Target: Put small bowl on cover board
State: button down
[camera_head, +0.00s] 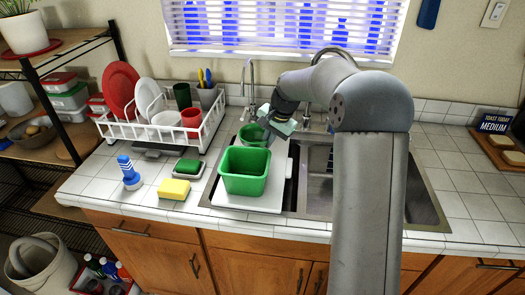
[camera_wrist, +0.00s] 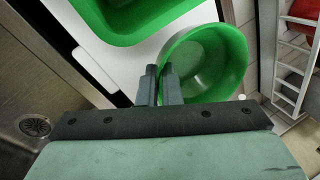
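The small bowl (camera_wrist: 208,62) is round and green. It shows in the wrist view to the right of the fingers, and in the head view (camera_head: 251,136) behind the green tub. My gripper (camera_wrist: 160,72) has its fingers close together across the bowl's near rim, one inside and one outside. In the head view my gripper (camera_head: 267,134) reaches down at the bowl's right side. The white cover board (camera_head: 277,183) lies over the left part of the sink. Whether the bowl touches the board cannot be told.
A square green tub (camera_head: 243,184) stands on the board's front part. A dish rack (camera_head: 168,136) with plates and cups stands to the left. The faucet (camera_head: 251,78) rises behind.

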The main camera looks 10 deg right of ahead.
jog(key=shift+a+f, duration=0.1)
jog(key=shift+f, duration=2.15)
jog(key=shift+f, duration=0.25)
jog(key=c, duration=1.6)
grip_release()
jog(key=shift+r, duration=0.2)
jog(key=v, duration=1.1)
jog(key=s+a+f+n+h, duration=0.1)
jog(key=s+f+n, duration=0.1)
jog(key=s, duration=1)
jog(key=s+a+f+n+g, duration=0.1)
jog(key=s+n, duration=0.3)
jog(key=s, duration=0.7)
jog(key=s+a+f+n+g+h, duration=0.1)
jog(key=s+a+f+n, duration=0.1)
jog(key=s, duration=1)
jog(key=shift+s+a+f+n+h+b, duration=0.3)
jog(key=shift+f+n+b, duration=0.1)
jog(key=shift+f, duration=0.5)
